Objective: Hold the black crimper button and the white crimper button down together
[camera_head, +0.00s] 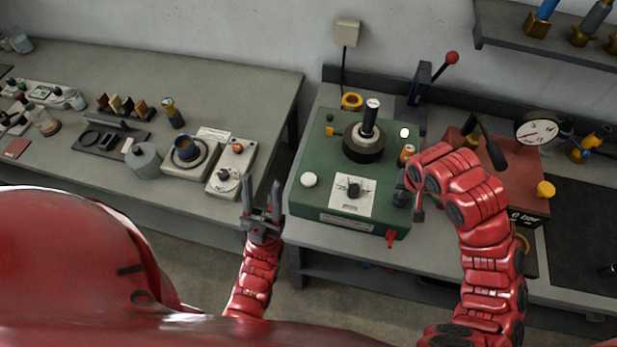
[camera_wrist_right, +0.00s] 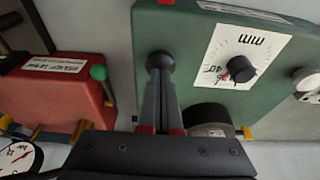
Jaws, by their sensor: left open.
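The green crimper box (camera_head: 340,215) stands on the right bench. Its round white crimper button (camera_head: 310,180) is at the left front of its top; it also shows at the right edge of the right wrist view (camera_wrist_right: 307,82). The round black crimper button (camera_wrist_right: 160,60) is on the other side of the dial. My right gripper (camera_wrist_right: 160,82) looks shut, its fingertips at the black button; whether they touch or press it I cannot tell. In the head view my right arm partly hides that corner. My left gripper (camera_head: 262,187) is open, empty and upright, left of the box, apart from the white button.
A dial (camera_head: 354,191) sits between the buttons, with a black column (camera_head: 369,120) behind. A red box (camera_head: 495,170) with a gauge (camera_head: 537,129) stands to the right. A gap separates the left bench (camera_head: 270,90), which carries several small devices.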

